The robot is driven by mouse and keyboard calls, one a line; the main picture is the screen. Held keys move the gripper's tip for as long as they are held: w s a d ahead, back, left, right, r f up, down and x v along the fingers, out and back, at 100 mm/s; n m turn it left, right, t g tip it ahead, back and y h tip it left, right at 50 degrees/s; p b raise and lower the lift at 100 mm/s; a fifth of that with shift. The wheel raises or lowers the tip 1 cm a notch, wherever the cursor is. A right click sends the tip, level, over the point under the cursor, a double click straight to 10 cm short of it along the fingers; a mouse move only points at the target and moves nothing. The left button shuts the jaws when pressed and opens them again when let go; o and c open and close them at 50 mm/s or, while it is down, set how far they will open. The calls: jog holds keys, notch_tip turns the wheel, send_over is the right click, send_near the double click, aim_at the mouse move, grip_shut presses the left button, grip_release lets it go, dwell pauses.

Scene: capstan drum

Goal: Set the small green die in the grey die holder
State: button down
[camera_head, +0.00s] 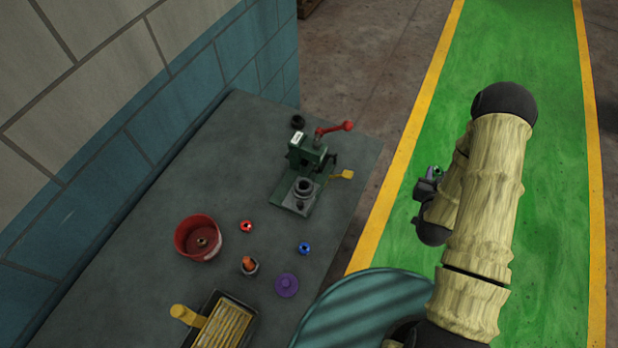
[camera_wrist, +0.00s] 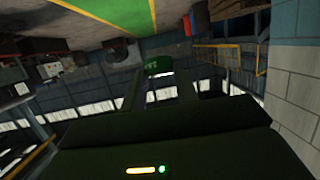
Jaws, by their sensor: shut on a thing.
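The small green die (camera_head: 438,171) is in my gripper (camera_head: 430,182), which is shut on it over the green floor lane, right of the bench and away from it. In the wrist view the green die (camera_wrist: 158,65) shows at the fingertips, beyond the dark gripper body. The grey die holder (camera_head: 300,195) appears to be the block with a round dark-centred top on the base of the green press. It stands near the bench's right side, left of my gripper and well apart from it. The inside of its opening is too small to make out.
The green press (camera_head: 308,153) has a red handle (camera_head: 334,128) and a yellow tab (camera_head: 342,174). On the bench (camera_head: 150,240) are a red bowl (camera_head: 183,240), a red die (camera_head: 246,226), a blue die (camera_head: 305,248), a purple knobbed disc (camera_head: 287,285) and a yellow-handled tray (camera_head: 212,314). A block wall borders the left.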

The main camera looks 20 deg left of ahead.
dwell(0.3)
jog(key=w+a+n+y+b, duration=0.2)
jog(key=a+n+y+b, duration=0.15)
jog(key=a, duration=0.55)
notch_tip(320, 180, up, 3)
jog(key=n+g+y+b, duration=0.7)
jog(key=n+g+b, duration=0.7)
jog(key=b, duration=0.2)
send_over(308, 192)
jog(key=w, duration=0.2)
jog(key=shift+s+a, duration=0.2)
jog(key=shift+f, duration=0.15)
notch_tip(308, 192, down, 6)
jog(key=shift+f+b, duration=0.1)
jog(key=shift+b, duration=0.95)
